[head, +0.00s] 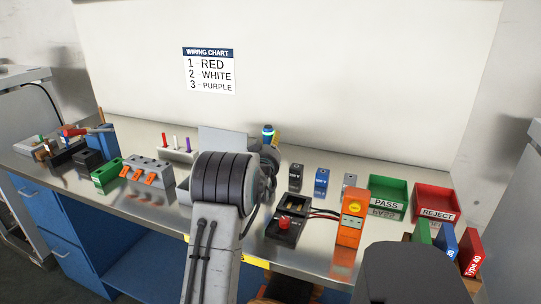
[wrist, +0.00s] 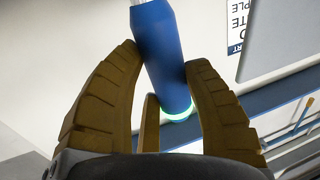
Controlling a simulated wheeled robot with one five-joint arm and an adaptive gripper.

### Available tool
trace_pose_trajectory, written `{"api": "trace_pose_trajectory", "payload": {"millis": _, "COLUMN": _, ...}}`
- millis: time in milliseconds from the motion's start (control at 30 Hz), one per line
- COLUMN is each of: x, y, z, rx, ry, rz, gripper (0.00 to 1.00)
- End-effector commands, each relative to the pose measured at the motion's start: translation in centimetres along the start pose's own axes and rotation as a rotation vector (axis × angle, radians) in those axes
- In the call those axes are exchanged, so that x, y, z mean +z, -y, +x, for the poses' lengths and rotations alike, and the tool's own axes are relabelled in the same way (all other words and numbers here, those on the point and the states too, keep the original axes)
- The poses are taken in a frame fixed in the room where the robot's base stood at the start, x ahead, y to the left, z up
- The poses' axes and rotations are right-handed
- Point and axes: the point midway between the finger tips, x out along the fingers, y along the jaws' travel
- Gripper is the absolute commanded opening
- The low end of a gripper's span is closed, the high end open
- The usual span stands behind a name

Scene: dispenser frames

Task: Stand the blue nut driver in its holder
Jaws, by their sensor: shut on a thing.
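In the head view the blue end of the driver (head: 268,128) points up, above the bench top behind my arm. My gripper (head: 272,146) is mostly hidden there by the arm. The driver's lower part is hidden too. I cannot tell which thing is its holder.
A grey block with red, white and purple pins (head: 177,153) stands left of my arm. Right of it are small black (head: 297,177), blue (head: 321,182) and grey blocks, an orange meter (head: 351,218), a green PASS bin (head: 387,196) and a red REJECT bin (head: 436,203).

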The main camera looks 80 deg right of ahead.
Motion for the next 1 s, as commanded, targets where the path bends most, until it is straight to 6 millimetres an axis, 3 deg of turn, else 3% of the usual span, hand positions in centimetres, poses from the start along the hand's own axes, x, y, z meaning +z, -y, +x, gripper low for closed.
{"api": "trace_pose_trajectory", "payload": {"millis": 300, "x": 3.2, "y": 0.0, "z": 0.0, "rx": 0.0, "ry": 0.0, "rz": 0.0, "gripper": 0.09}}
{"api": "trace_pose_trajectory", "payload": {"millis": 833, "x": 3.8, "y": 0.0, "z": 0.0, "rx": 0.0, "ry": -0.003, "rz": 0.0, "gripper": 0.09}}
{"api": "trace_pose_trajectory", "payload": {"millis": 867, "x": 3.9, "y": 0.0, "z": 0.0, "rx": 0.0, "ry": 0.001, "rz": 0.0, "gripper": 0.47}}
{"api": "trace_pose_trajectory", "payload": {"millis": 1000, "x": 3.8, "y": 0.0, "z": 0.0, "rx": 0.0, "ry": 0.001, "rz": 0.0, "gripper": 0.59}}
